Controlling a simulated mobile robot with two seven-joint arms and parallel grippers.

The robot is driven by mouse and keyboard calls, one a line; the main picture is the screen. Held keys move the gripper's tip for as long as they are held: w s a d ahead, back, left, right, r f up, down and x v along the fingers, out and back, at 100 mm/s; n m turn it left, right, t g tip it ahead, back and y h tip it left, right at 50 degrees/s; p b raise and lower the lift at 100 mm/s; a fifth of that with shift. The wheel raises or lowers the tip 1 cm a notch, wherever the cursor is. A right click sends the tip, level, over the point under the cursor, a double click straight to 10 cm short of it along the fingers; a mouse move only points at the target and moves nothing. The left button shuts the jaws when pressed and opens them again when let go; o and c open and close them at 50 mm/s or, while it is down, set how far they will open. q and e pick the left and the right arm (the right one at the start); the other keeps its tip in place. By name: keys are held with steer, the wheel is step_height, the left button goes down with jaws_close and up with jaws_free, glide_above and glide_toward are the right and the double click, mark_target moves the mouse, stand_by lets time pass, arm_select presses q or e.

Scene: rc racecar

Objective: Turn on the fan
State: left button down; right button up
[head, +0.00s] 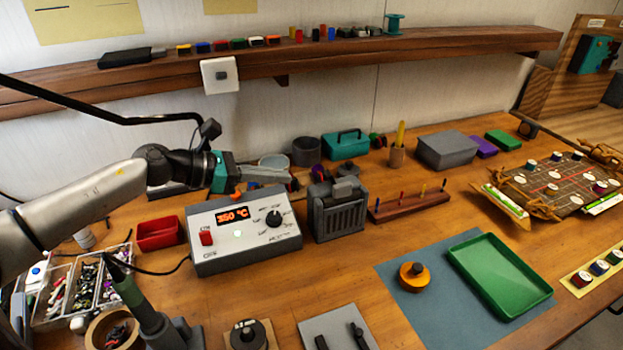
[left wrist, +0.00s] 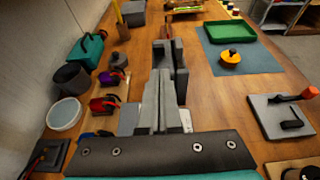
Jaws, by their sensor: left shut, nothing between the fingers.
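A dark grey box with a slatted front, which looks like the fan (head: 338,214), stands upright on the bench just right of the soldering station. A small raised block shows on its top. My left gripper (head: 293,182) reaches in from the left above the station, its shut, empty fingers pointing at the fan's upper left side. In the left wrist view the fingers (left wrist: 160,82) point at the dark grey fan (left wrist: 180,62) and partly cover it. I cannot tell whether they touch it. Whether the fan runs is not visible. My right gripper is out of view.
The soldering station (head: 243,232) with a lit display is below my left arm. A red bin (head: 158,233) stands left of it. A peg rack (head: 410,205) is right of the fan. A green tray (head: 500,274) lies farther right. A white switch plate (head: 220,75) hangs at the shelf.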

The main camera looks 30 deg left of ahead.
mark_target(314, 189)
arm_select(q)
steer(key=shift+x, duration=3.9)
steer(key=shift+r+p, duration=0.1)
steer(key=shift+p, duration=0.25)
steer(key=shift+r+p, duration=0.15)
steer(key=shift+p, duration=0.4)
steer(key=shift+w+d+r+g+y+p, duration=0.25)
steer(key=shift+g+y+p, duration=0.3)
steer(key=shift+p, duration=1.3)
steer(key=r+g+y+p, duration=0.1)
steer(key=p, duration=0.3)
steer(key=w+g+y+p, duration=0.1)
steer(key=p, duration=0.3)
steer(key=shift+d+r+g, duration=0.35)
steer(key=shift+d+r, duration=0.05)
steer(key=shift+w+d+r+g+y+p, duration=0.15)
steer(key=shift+w+d+g+y+p, duration=0.2)
steer(key=shift+g+y+p, duration=0.65)
steer(key=shift+w, duration=0.1)
steer(key=shift+f, duration=0.25)
steer(key=shift+a+r+p, duration=0.1)
steer(key=shift+r+p, duration=0.6)
steer(key=shift+r, duration=0.15)
